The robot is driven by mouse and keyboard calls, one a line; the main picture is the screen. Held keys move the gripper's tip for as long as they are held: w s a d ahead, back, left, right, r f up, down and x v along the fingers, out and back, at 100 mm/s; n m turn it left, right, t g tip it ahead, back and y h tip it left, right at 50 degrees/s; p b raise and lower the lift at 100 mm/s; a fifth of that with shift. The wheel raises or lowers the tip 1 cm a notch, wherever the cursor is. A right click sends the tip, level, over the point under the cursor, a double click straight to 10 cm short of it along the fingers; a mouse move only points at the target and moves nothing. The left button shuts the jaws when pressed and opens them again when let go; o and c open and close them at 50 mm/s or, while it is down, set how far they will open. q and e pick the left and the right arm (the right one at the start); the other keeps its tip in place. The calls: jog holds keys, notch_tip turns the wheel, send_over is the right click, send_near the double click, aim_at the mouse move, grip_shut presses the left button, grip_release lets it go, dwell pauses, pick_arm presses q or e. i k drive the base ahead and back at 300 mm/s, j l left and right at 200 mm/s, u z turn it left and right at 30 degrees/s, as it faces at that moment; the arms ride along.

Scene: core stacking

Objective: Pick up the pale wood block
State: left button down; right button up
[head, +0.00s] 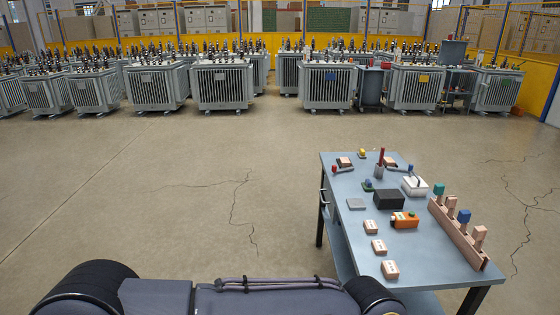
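Several small pale wood blocks lie on the grey table (350,192) at the right. Three stand in a slanting row near its left side: a far block (371,227), a middle block (379,246) and a near block (390,270). Each has faint marks on top. Another pale block (344,161) sits at the far left corner, partly hidden by a red-ended tool. Which one the task means I cannot tell. Neither of my grippers is in view; only dark parts of my body show at the bottom edge.
A wooden rack (459,238) with coloured-topped pieces runs along the table's right edge. An orange item (404,221), black box (388,199), white box (413,187) and grey plate (356,204) stand nearby. Grey transformers (222,84) line the back. The floor left of the table is clear.

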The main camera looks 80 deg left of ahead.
aim_at(345, 162)
jog(key=u, duration=2.2)
jog(key=i+j, duration=0.35)
jog(key=i, duration=0.2)
jog(key=i+j, duration=0.3)
jog(key=i, duration=0.25)
jog(key=i+j, duration=0.35)
jog(key=i, duration=0.2)
jog(key=i+j, duration=0.3)
jog(key=i, duration=0.25)
jog(key=i+j, duration=0.35)
jog(key=i, duration=0.2)
jog(key=i+j+z, duration=0.1)
jog(key=z, duration=0.35)
jog(key=i+j+z, duration=0.2)
jog(key=z, duration=0.2)
jog(key=i+j+z, duration=0.15)
jog(key=z, duration=0.3)
jog(key=j+z, duration=0.45)
jog(key=l+z, duration=0.1)
jog(key=z, duration=0.55)
jog(key=i+j, duration=0.05)
